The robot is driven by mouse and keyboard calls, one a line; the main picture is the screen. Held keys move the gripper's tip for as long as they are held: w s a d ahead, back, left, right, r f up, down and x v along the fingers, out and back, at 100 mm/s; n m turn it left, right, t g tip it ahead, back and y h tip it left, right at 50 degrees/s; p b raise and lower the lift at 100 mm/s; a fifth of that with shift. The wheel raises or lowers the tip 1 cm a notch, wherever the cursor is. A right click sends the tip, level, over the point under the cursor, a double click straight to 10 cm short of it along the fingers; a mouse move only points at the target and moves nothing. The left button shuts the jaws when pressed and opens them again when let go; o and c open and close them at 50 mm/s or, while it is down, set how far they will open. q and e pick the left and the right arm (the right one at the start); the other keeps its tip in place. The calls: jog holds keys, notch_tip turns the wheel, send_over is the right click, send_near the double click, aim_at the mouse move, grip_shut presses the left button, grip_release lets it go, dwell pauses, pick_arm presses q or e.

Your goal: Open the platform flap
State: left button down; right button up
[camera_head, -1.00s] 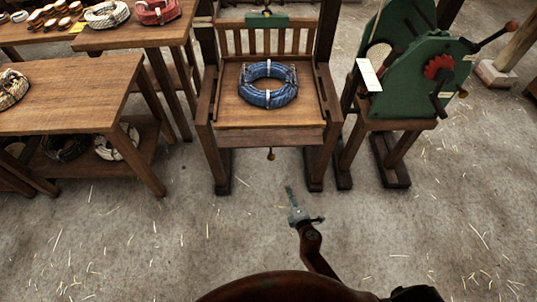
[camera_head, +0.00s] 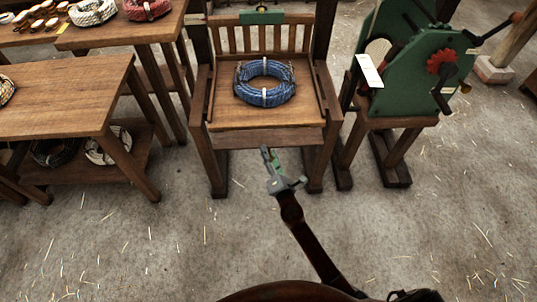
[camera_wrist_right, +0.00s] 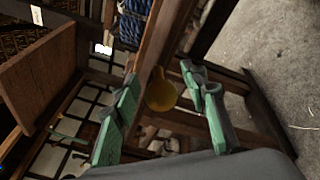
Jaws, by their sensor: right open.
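The wooden platform (camera_head: 225,118) stands ahead of me with a slatted back. Its flap seems to be the front board (camera_head: 225,139) along the near edge, and it looks closed. In the right wrist view a round brass knob (camera_wrist_right: 160,92) hangs by a wooden board (camera_wrist_right: 152,45). My right gripper (camera_head: 270,155) is just below and in front of that board, and it hides the knob in the head view. In the wrist view its green-padded fingers (camera_wrist_right: 163,98) are open, one each side of the knob, with gaps showing. My left gripper is not in view.
A coil of blue rope (camera_head: 282,92) lies on the platform. A green machine (camera_head: 405,85) with cranks stands close on the right. A wooden table (camera_head: 60,100) with rope coils beneath stands on the left. The floor (camera_head: 130,250) in front is clear.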

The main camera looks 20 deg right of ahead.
jog(key=shift+w, duration=0.1)
jog(key=shift+c, duration=0.5)
grip_shut()
